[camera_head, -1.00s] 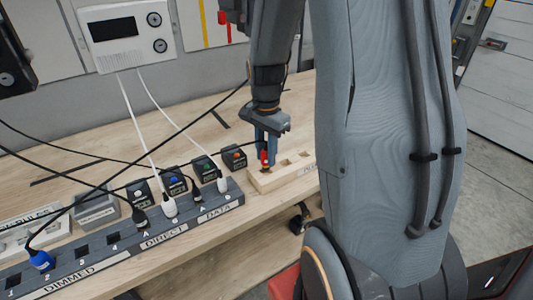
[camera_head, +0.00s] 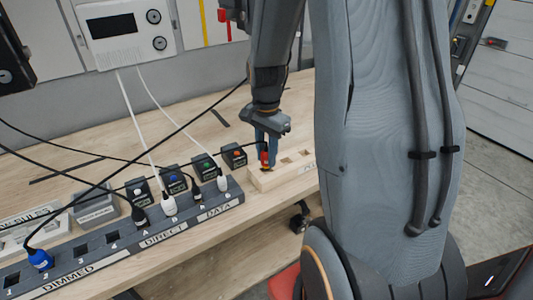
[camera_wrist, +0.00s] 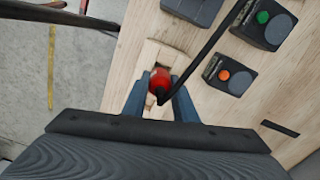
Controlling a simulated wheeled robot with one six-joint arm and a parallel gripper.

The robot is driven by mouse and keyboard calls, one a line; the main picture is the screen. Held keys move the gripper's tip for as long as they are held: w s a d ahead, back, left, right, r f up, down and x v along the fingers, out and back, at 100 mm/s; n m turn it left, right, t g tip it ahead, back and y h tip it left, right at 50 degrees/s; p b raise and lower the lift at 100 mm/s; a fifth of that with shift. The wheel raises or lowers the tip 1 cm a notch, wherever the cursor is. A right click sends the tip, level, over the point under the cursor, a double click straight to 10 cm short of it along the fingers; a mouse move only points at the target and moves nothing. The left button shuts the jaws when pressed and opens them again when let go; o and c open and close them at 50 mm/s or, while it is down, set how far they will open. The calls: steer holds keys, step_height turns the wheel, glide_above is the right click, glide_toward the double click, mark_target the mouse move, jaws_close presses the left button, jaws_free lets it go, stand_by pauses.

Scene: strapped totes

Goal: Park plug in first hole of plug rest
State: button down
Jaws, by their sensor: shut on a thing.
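My gripper (camera_head: 264,150) points down over the left end of the pale wooden plug rest (camera_head: 268,181). It is shut on a red plug (camera_head: 264,157), which has a black cable. In the wrist view the red plug (camera_wrist: 159,79) sits between the two fingers (camera_wrist: 160,95), over the hole at the end of the plug rest (camera_wrist: 152,56). I cannot tell how deep the plug sits in the hole. Other square holes (camera_head: 286,160) in the rest are empty. The arm hides the rest's right end in the head view.
A grey socket strip (camera_head: 140,243) with blue, black and white plugs runs along the bench to the left. Small boxes with coloured buttons (camera_head: 234,155) stand behind it. Black and white cables cross above the bench. The bench front edge (camera_head: 264,226) is close to the rest.

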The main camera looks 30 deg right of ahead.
steer(key=shift+f+b, duration=0.5)
steer(key=shift+f, duration=0.5)
steer(key=c, duration=1.4)
jaws_free()
steer(key=shift+o, duration=0.2)
